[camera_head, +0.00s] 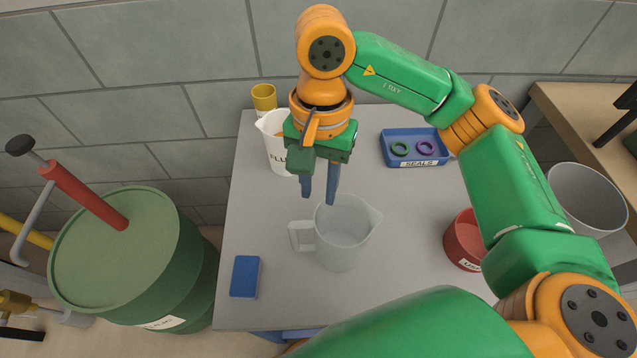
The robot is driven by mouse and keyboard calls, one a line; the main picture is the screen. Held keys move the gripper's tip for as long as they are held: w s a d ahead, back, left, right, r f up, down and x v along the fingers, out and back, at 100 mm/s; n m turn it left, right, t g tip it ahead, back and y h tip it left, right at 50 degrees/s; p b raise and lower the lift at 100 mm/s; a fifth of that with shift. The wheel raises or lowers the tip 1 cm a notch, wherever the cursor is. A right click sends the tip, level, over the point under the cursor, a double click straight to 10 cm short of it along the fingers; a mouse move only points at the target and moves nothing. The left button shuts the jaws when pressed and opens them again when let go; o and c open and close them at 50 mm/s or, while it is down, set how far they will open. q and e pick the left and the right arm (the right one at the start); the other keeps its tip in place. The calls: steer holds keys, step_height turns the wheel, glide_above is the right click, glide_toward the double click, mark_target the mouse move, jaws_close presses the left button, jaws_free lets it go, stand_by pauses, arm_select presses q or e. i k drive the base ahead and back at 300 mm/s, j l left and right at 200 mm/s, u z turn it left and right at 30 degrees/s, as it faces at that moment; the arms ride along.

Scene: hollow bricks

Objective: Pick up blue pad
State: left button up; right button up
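The blue pad (245,277) lies flat near the front left corner of the grey table, with nothing on it. My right gripper (319,198) hangs over the middle of the table, up and to the right of the pad in the picture. Its two blue-grey fingers point down with a gap between them, and I see nothing held there. The fingertips show just above the rim of a clear jug; I cannot tell whether they touch it. My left gripper is not in view.
The clear jug (343,240) stands mid-table, its handle towards the pad. A white pitcher (275,150) and yellow cup (264,97) stand at the back left. A blue seals tray (416,160) and red container (466,243) are right. A green drum (125,250) stands left of the table.

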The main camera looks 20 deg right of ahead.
mark_target(245, 284)
steer(key=k, duration=1.5)
